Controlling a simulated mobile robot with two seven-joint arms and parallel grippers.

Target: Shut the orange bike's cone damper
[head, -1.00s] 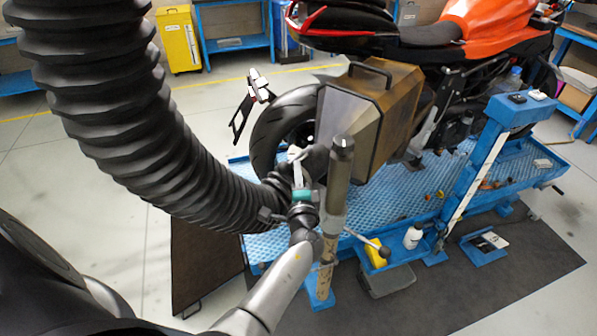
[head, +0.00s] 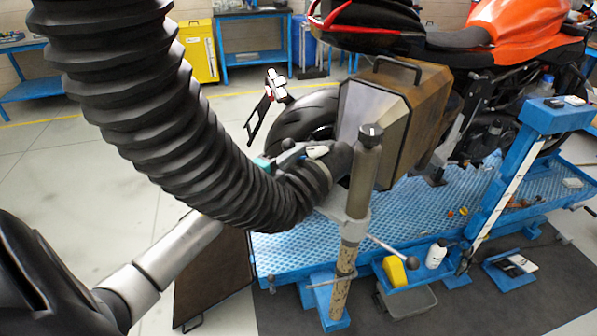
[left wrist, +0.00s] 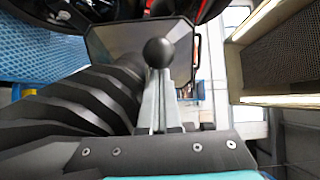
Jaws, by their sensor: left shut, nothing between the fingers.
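The orange bike (head: 512,28) stands on a blue lift table. A thick black ribbed hose (head: 165,120) hangs in front and ends in a dark cone-like end (head: 340,162) behind a post, by the rear wheel. My left gripper (head: 317,152) is shut and empty beside the hose end, its arm partly hidden behind the hose. In the left wrist view, a black ball knob (left wrist: 167,52) shows just beyond my shut fingers (left wrist: 160,95), with the hose (left wrist: 75,110) to the left. I cannot tell whether they touch the knob. The damper plate is not visible. My right gripper is not in view.
A post (head: 362,190) stands close in front of the hose end. A boxy metal case (head: 405,95) sits beside the rear wheel. The blue lift table (head: 310,240) holds small parts. A yellow cabinet (head: 199,52) is at the back. Floor at left is clear.

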